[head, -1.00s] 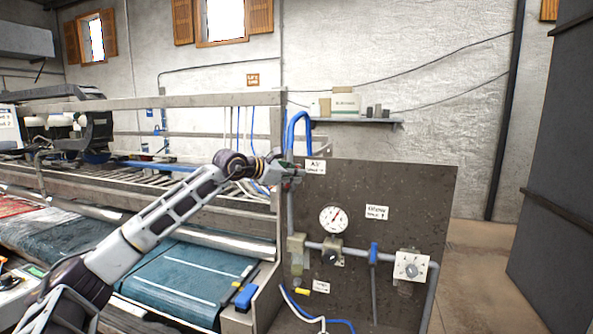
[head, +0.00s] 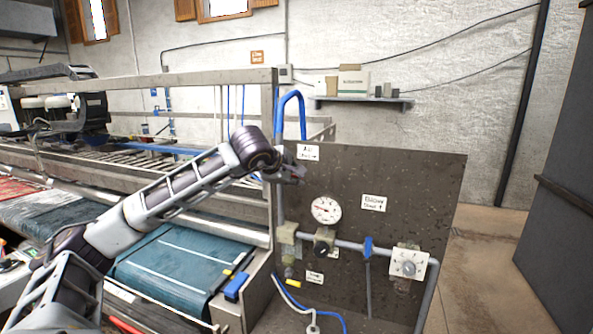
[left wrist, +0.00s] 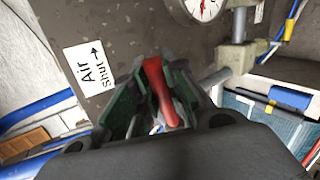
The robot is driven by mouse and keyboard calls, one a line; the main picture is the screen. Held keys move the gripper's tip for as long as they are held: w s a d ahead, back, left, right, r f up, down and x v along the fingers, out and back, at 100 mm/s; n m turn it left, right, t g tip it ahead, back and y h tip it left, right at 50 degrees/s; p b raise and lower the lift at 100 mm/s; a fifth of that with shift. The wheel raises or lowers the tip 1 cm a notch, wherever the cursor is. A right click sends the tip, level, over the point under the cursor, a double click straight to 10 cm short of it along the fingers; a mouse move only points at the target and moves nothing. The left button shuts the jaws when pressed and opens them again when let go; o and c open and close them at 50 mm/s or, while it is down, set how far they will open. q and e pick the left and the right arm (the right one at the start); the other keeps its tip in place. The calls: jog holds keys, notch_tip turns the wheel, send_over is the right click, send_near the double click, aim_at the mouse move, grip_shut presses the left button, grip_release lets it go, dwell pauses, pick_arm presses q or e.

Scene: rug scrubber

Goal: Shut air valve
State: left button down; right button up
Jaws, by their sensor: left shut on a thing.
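The air valve's red lever handle (left wrist: 160,90) shows in the left wrist view, between the green-lined fingers of my left gripper (left wrist: 152,100). The gripper is shut on it. In the head view my left gripper (head: 296,172) is at the upper left of the dark panel (head: 420,190), just below the air label (head: 308,152), and it hides the handle there. In the left wrist view this label (left wrist: 85,75) reads "Air Shut" with an arrow. The round pressure gauge (head: 326,210) is below and right of the gripper. My right gripper is not in view.
A grey pipe (head: 345,244) crosses the panel, with a blue lever (head: 368,248) and a square white dial (head: 409,263). A blue hose (head: 290,97) loops above the panel. The conveyor machine (head: 180,270) stands left. The floor right of the panel is clear.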

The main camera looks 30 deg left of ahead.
pick_arm(q)
jog(key=shift+f+m+y, duration=0.3)
jog(key=shift+f+y+p, duration=0.2)
jog(key=shift+y+p, duration=0.1)
jog(key=shift+f, duration=0.1)
jog(key=c, duration=1.4)
grip_release()
jog(key=shift+c, duration=0.2)
jog(key=shift+s, duration=0.1)
jog(key=v, duration=1.2)
